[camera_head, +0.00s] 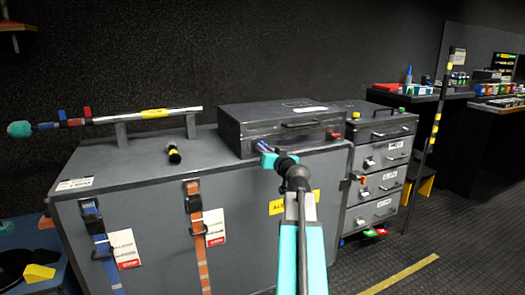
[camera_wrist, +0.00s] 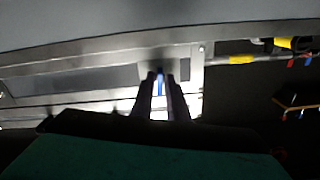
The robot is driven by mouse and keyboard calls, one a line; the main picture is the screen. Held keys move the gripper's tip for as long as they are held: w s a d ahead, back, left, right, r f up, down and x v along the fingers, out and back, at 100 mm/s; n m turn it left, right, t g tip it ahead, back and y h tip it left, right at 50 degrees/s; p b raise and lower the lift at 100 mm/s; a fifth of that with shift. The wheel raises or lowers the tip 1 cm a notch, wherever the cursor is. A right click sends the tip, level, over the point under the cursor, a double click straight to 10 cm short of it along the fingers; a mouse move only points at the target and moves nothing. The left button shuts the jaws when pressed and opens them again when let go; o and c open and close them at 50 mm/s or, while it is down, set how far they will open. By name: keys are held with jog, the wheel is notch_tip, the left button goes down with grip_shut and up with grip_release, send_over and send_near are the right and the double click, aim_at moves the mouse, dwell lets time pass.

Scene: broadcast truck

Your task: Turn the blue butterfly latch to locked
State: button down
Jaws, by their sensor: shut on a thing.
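The blue butterfly latch (camera_wrist: 160,82) shows in the wrist view as a narrow blue strip between my two dark fingers. My gripper (camera_wrist: 160,78) is shut on it, against the front of the dark grey case. In the head view my gripper (camera_head: 262,147) reaches the left part of the front of the case (camera_head: 232,136), which lies on a large grey trunk. My teal and black wrist and the fingers hide most of the latch, so I cannot tell its angle.
The case also has a front handle (camera_head: 300,123) and a red latch (camera_head: 333,135). On the trunk (camera_head: 150,165) lie a microphone boom (camera_head: 150,115) on stands and a small black-yellow cylinder (camera_head: 174,154). A drawer unit (camera_head: 378,160) stands to the right.

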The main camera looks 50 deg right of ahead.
jog(key=shift+w+a+f, duration=0.1)
jog(key=shift+a, duration=0.15)
jog(key=c, duration=1.9)
grip_release()
jog(key=shift+d, duration=0.1)
jog(key=shift+s, duration=0.2)
jog(key=b+v, duration=0.9)
jog(key=v, duration=0.4)
jog(key=shift+s, duration=0.2)
